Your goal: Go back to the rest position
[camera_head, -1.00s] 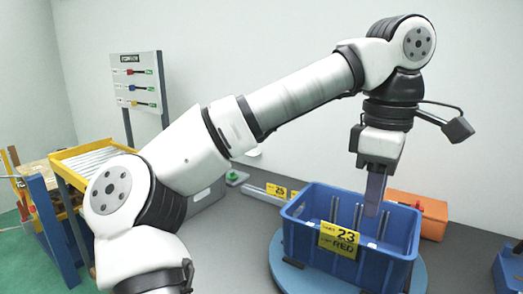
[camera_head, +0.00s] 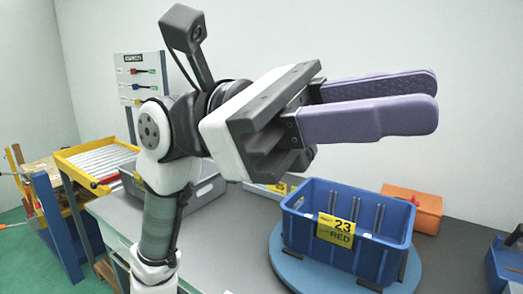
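My gripper (camera_head: 432,99) is raised close to the camera and points right. Its two long purple fingers lie apart with a gap between them, and nothing shows between them. My arm is folded up at the left of the picture. The blue crate (camera_head: 378,256) with a yellow label reading 23 RED stands below and behind the gripper, apart from it. Upright metal parts (camera_head: 355,209) stand inside the crate; its floor is hidden.
The crate rests on a round blue turntable (camera_head: 300,277) on the grey table. An orange box (camera_head: 421,207) stands behind it. A grey bin (camera_head: 203,194) is partly behind my arm. A yellow-framed roller rack (camera_head: 90,160) and a sign board (camera_head: 140,78) stand at left. Another blue container (camera_head: 503,270) is at right.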

